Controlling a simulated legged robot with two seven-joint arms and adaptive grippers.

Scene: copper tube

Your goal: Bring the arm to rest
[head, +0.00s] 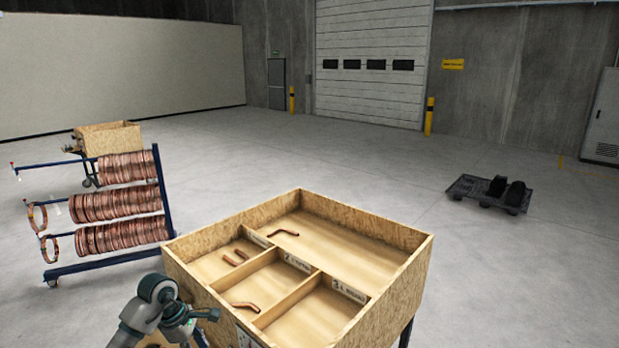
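My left arm comes in at the bottom left, beside the near left corner of the wooden crate. My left gripper (213,314) is small and dark near the crate's outer left wall, and I cannot tell whether its fingers are open or shut. I see no tube at it. In the crate (385,232), a bent copper tube (284,233) lies in the large back compartment. Two short copper tubes (236,258) lie in a left compartment, and another bent tube (246,306) lies in a nearer one. My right gripper is not in view.
A blue rack (112,262) with copper coils stands at left, with a wooden box on a cart (112,137) behind it. A black pallet (490,193) lies on the floor at right. The grey floor between them and the shutter door (370,95) is mostly clear.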

